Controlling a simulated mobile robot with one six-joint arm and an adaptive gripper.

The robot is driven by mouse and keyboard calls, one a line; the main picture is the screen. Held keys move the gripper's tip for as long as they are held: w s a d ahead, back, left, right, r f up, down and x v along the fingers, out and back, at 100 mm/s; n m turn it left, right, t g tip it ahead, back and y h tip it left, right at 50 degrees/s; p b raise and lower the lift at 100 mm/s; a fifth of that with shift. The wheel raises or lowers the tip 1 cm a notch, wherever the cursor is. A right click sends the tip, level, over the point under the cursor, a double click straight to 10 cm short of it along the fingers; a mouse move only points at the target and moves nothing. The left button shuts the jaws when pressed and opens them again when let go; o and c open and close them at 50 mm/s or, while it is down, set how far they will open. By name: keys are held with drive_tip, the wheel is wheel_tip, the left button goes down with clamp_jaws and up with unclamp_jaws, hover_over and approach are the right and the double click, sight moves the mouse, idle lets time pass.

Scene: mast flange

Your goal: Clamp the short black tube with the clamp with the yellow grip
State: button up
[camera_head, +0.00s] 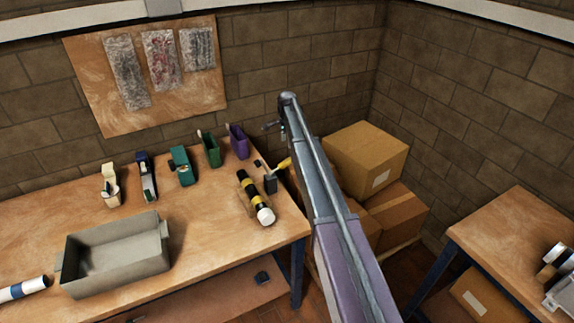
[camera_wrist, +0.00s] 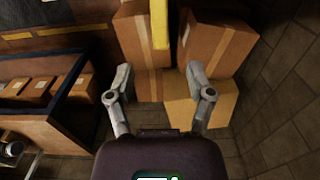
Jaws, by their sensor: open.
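The short black tube (camera_head: 247,186) has yellow bands and a white end, and lies at the bench's right end. Close to its right is the clamp (camera_head: 270,184), with a dark block and a yellow grip (camera_head: 284,163) pointing up and right, partly hidden by my arm. In the wrist view a yellow bar, apparently this grip (camera_wrist: 161,25), enters from the top, ahead of the gap between my fingers. My gripper (camera_wrist: 160,72) is open, its fingers spread wide with nothing between them. In the head view my gripper (camera_head: 277,127) shows small above the clamp, partly hidden by my arm.
A grey bin (camera_head: 118,258) stands on the bench (camera_head: 205,235). Several tools and holders, including a purple one (camera_head: 237,141), line its back. Cardboard boxes (camera_head: 365,158) are stacked beyond the bench's right end. Another table (camera_head: 515,240) stands at the right.

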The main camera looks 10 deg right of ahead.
sight(287, 160)
drive_tip(key=shift+f+b, duration=4.95)
drive_tip(key=shift+f, duration=0.3)
drive_tip(key=shift+c, duration=0.2)
clamp_jaws()
